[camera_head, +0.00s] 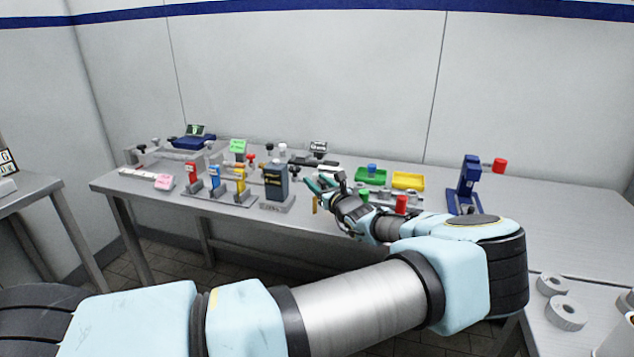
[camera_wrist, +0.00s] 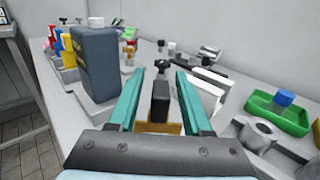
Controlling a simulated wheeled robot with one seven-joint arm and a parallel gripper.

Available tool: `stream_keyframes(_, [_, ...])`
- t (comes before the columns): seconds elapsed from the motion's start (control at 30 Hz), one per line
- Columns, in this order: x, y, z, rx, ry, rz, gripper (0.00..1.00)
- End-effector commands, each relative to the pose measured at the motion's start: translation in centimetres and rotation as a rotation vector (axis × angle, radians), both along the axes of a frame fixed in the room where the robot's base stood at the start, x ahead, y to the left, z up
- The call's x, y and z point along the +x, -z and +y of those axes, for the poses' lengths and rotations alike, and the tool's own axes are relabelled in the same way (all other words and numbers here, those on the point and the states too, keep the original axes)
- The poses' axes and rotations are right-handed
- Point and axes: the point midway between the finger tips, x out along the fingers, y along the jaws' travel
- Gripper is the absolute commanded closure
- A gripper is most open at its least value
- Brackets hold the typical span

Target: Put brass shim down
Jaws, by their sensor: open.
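My gripper (camera_head: 320,184) is over the front part of the long grey bench, right of the dark blue-grey block. In the wrist view its two teal fingers (camera_wrist: 160,76) are spread apart. A flat brass-coloured piece, which looks like the brass shim (camera_wrist: 160,128), shows between the fingers close to the palm, with a black block (camera_wrist: 160,100) just beyond it. In the head view the brass piece (camera_head: 315,204) hangs or stands just below the fingers. I cannot tell whether it touches the bench or a finger.
The dark block (camera_wrist: 98,65) stands close to the left finger. Red, blue and yellow clamps (camera_head: 215,178) are farther left. A green tray (camera_head: 371,177), a yellow tray (camera_head: 408,181) and a blue press (camera_head: 467,185) are to the right.

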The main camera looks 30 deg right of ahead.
Motion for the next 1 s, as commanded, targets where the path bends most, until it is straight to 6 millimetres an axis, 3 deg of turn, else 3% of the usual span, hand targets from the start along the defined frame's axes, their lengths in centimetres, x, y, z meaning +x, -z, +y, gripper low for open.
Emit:
stream_keyframes(0.23, [-0.8, -0.2, -0.2, -0.001, 0.002, 0.0, 0.51])
stream_keyframes(0.7, [-9.9, -0.2, -0.4, -0.002, 0.002, 0.001, 0.51])
stream_keyframes(1.0, [-12.0, -0.4, -0.4, 0.0, -0.001, 0.0, 0.51])
